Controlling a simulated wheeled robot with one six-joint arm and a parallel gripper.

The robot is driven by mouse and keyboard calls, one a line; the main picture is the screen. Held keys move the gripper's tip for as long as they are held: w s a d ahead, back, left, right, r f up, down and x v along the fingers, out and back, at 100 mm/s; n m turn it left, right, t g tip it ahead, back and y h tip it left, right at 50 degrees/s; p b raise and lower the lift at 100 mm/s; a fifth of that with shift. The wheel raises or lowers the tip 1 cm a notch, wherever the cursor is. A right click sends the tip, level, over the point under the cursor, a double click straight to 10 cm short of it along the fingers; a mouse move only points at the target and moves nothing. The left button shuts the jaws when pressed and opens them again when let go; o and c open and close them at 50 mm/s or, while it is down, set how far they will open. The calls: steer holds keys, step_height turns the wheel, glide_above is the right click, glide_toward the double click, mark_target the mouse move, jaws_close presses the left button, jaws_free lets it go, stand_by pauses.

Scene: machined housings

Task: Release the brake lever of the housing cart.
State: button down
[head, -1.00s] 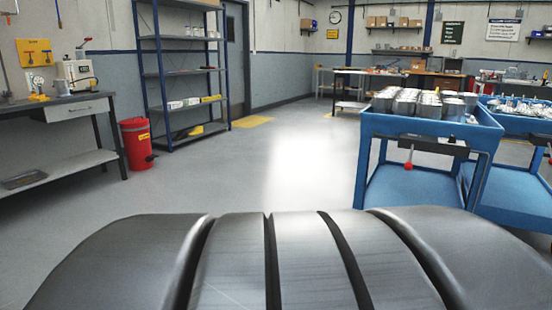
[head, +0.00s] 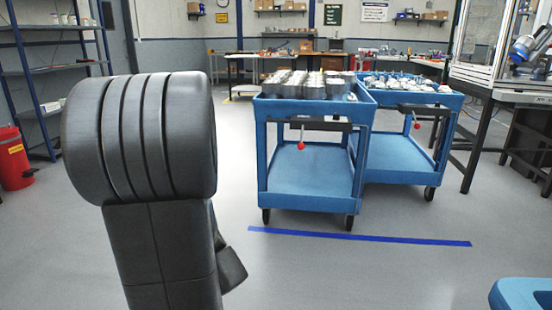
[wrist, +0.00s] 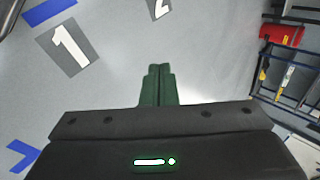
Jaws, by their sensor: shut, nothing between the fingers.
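Two blue carts stand side by side in the head view. The nearer, left cart (head: 310,189) carries rows of grey metal housings (head: 308,84) on its top. Its brake lever (head: 302,132) hangs down below the dark bar at its top edge and ends in a red ball. The right cart (head: 400,168) carries smaller pale parts, and its lever with a red ball (head: 417,125) also hangs down. My gripper (wrist: 157,72) shows in the wrist view, shut and empty over the floor, far from both levers. The head view does not show its fingers.
A blue tape line (head: 360,237) crosses the floor before the carts. A grey floor plate marked 1 (wrist: 70,47) shows in the wrist view. A machine table (head: 500,92) stands right, and a red bin (head: 14,158) left. A blue edge (head: 522,294) juts in at lower right.

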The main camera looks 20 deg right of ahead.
steer(key=w+a+r+m+t+y, duration=0.1)
steer(key=w+r+m+t+y, duration=0.1)
steer(key=w+r, duration=0.3)
steer(key=w+a+r+m+t+y+p, duration=0.1)
steer(key=w+a+r+m+t+y, duration=0.1)
steer(key=w+r, duration=0.3)
steer(key=shift+w+t+y, duration=0.7)
steer(key=shift+w+y, duration=0.2)
steer(key=shift+w, duration=0.2)
steer(key=shift+a, duration=0.1)
